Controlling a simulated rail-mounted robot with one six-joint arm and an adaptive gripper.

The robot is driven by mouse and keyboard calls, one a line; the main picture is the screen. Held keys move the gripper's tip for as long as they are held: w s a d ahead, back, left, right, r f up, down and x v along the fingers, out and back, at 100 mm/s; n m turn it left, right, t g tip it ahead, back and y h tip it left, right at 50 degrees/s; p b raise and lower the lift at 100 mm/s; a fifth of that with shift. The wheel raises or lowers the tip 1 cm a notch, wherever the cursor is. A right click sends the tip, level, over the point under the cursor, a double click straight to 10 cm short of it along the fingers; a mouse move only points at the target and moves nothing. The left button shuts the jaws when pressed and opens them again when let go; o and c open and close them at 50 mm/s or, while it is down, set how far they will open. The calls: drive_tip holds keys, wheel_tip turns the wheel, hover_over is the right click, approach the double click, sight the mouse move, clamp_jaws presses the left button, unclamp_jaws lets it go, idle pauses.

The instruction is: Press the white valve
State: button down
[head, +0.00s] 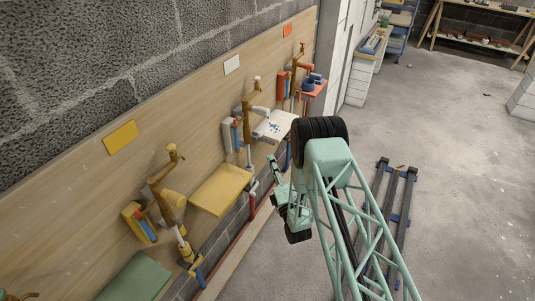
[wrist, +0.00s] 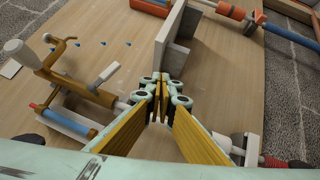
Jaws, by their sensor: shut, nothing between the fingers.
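The white station on the wall board has a brown crank with a white knob (head: 256,79); this knob also shows in the wrist view (wrist: 15,47). Below it runs a white pipe (head: 248,153). In the wrist view, white fittings (wrist: 237,151), likely the white valve, lie right of the fingers, partly hidden behind them, beside a red pipe section (wrist: 275,162). My gripper (wrist: 161,82) is shut and empty, its tips in front of the board. In the head view my gripper (head: 272,162) is right of the white pipe, below the white tray (head: 272,124). Contact cannot be told.
An orange-red station (head: 310,88) stands farther along. A dark rail frame (head: 395,205) lies on the floor at right; the floor beyond is mostly open.

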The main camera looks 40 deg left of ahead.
drive_tip(key=shift+d+f+p, duration=0.3)
drive_tip(key=shift+d+f, duration=1)
drive_tip(key=shift+d, duration=0.05)
